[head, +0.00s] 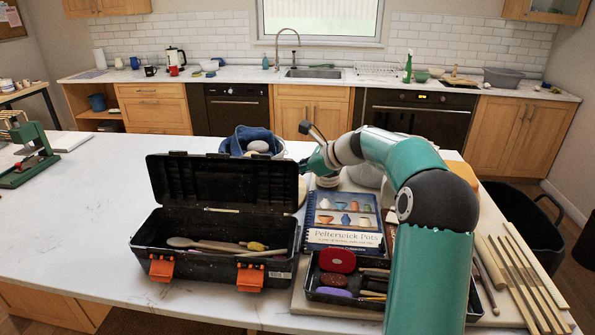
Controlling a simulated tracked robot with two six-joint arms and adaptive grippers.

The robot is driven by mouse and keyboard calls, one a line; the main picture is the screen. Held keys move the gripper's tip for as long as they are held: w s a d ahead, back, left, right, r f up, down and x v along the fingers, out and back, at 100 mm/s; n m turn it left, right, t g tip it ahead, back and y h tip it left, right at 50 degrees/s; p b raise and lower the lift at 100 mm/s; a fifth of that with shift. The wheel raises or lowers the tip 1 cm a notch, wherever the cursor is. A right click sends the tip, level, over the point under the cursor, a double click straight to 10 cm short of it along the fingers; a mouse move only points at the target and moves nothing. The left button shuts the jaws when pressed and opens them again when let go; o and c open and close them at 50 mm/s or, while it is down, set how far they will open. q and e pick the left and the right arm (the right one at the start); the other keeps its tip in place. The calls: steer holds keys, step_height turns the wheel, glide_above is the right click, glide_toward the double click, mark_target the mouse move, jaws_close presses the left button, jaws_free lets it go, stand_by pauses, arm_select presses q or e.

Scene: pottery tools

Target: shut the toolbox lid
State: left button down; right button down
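The black toolbox (214,244) stands on the white worktop, left of the picture's middle. Its lid (222,184) is open and stands up at the back, leaning slightly backward. Two orange latches (250,277) hang on the front wall. Wooden-handled tools (215,245) lie inside the box. My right arm reaches in from the lower right, and its gripper (306,165) is close to the right edge of the lid. The fingers are small and partly hidden, so I cannot tell whether they touch the lid or are open. My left gripper is not in view.
Right of the toolbox are a pottery book (344,238) and a tray of tools (332,296). A bowl with a blue cloth (251,139) stands behind the lid. Wooden strips (525,278) lie at the far right.

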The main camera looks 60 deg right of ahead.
steer(key=shift+s+a+r, duration=0.3)
steer(key=shift+a, duration=0.25)
steer(key=shift+s+a+r, duration=0.25)
steer(key=shift+a+r, duration=0.05)
steer(key=shift+a, duration=0.2)
steer(key=s+a, duration=0.1)
steer(key=a+b, duration=0.1)
steer(key=a, duration=0.1)
steer(key=s+a+r, duration=0.1)
steer(key=shift+s+a+b, duration=0.3)
steer(key=shift+a+b, duration=0.05)
steer(key=shift+f, duration=0.1)
steer(key=s+r+p, duration=0.5)
steer(key=r+p, duration=0.1)
steer(key=r, duration=0.3)
steer(key=shift+s, duration=0.4)
